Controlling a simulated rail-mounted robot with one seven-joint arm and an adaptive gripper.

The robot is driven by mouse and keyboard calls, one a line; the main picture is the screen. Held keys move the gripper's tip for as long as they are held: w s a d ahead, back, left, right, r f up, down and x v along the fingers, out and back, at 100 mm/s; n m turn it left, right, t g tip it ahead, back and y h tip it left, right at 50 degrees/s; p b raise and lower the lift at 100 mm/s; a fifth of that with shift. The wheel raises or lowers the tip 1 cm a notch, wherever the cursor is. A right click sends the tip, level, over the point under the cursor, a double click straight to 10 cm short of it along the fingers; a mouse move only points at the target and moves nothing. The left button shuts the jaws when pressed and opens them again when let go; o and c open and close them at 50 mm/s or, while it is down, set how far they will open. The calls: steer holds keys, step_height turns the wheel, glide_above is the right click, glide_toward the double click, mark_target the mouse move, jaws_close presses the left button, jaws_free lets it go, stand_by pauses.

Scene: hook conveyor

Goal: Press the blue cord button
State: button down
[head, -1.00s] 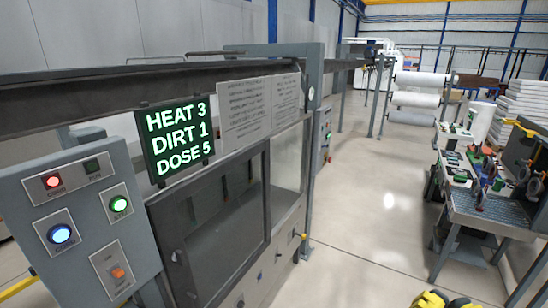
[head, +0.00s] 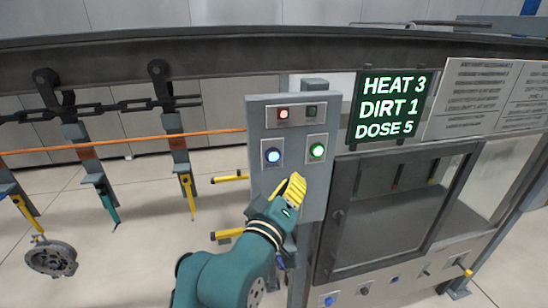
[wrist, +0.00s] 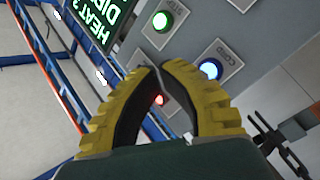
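The blue cord button (head: 273,156) is a lit blue round button on a white plate, on the left of the grey control panel (head: 262,185). It also shows in the wrist view (wrist: 209,68), just right of my fingers, with a label on its plate. My gripper (head: 295,180) has yellow padded fingers and is in front of the panel, below and right of the blue button in the head view. In the wrist view my fingertips (wrist: 157,68) come together with nothing held. They appear apart from the blue button.
A green button (head: 317,151) sits right of the blue one, with a red lamp (head: 283,114) and a dark green lamp (head: 311,112) above. A green-lettered display (head: 388,106) hangs to the right. Chain hooks (head: 180,150) hang at the left.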

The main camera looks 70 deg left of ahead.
mark_target(273, 156)
steer(key=shift+a, duration=0.1)
steer(key=w+a+b, duration=0.1)
steer(key=a, duration=0.7)
steer(key=shift+w+a+b, duration=0.2)
steer(key=shift+a+b, duration=0.05)
steer(key=shift+b, duration=0.15)
steer(key=shift+a, duration=0.1)
stand_by(1.2)
steer(key=shift+a, duration=0.3)
steer(key=shift+w+a, duration=0.15)
steer(key=shift+a, duration=0.3)
stand_by(0.5)
steer(key=shift+d, duration=0.85)
